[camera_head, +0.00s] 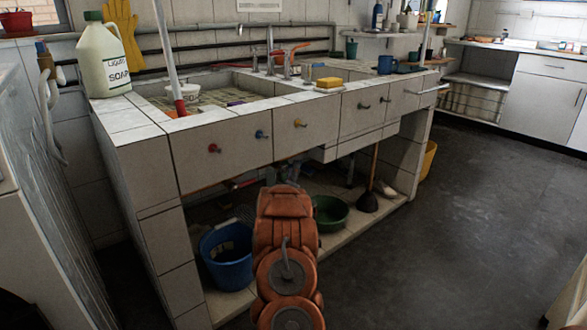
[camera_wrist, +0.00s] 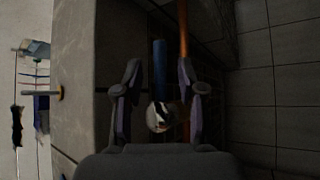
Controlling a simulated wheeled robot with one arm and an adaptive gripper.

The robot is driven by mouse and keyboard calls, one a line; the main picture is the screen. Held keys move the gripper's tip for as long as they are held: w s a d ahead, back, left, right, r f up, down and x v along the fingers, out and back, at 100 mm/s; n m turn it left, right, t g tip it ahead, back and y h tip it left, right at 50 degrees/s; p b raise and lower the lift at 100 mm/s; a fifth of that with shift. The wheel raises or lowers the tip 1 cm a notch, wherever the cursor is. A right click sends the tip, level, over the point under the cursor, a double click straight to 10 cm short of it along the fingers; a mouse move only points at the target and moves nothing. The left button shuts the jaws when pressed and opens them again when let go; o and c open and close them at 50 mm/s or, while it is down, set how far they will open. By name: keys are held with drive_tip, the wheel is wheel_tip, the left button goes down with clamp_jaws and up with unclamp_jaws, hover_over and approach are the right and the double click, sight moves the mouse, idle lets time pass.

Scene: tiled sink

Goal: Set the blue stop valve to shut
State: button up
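In the head view, my orange arm reaches under the sink and hides my gripper.
Under the sink are a blue bucket (camera_head: 226,270), a green basin (camera_head: 330,214) and a plunger (camera_head: 368,201). A tiled pillar (camera_head: 162,240) stands at the left. A copper-coloured pipe (camera_wrist: 183,30) runs beside the blue bar. The floor to the right is clear.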

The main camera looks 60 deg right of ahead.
drive_tip(key=shift+b+x, duration=0.4)
drive_tip(key=shift+x, duration=1.05)
drive_tip(key=shift+c, duration=0.3)
clamp_jaws()
